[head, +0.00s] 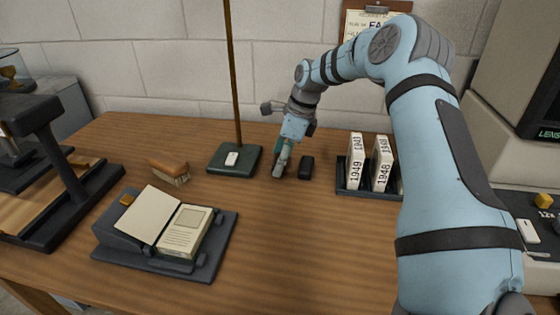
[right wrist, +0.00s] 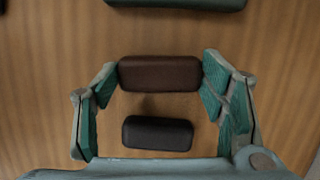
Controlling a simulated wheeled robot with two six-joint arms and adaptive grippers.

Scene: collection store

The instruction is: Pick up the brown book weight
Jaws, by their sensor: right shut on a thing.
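The brown book weight (right wrist: 160,73) is a dark brown rounded block between the fingertips of my right gripper (right wrist: 159,82) in the right wrist view. The green finger pads meet its two ends. In the head view my right gripper (head: 281,164) points down at the table behind the middle, and the brown weight is hidden there. I cannot tell whether it is clear of the table. A black weight (right wrist: 157,134) of similar shape lies close beside it, apart from the fingers; it also shows in the head view (head: 307,167). My left gripper is not in view.
A green stand base (head: 216,163) with a rod is just left of my right gripper. A rack (head: 345,188) with numbered cards stands to the right. A brush (head: 169,170) and an open book on a cradle (head: 222,240) are left. The table's front middle is clear.

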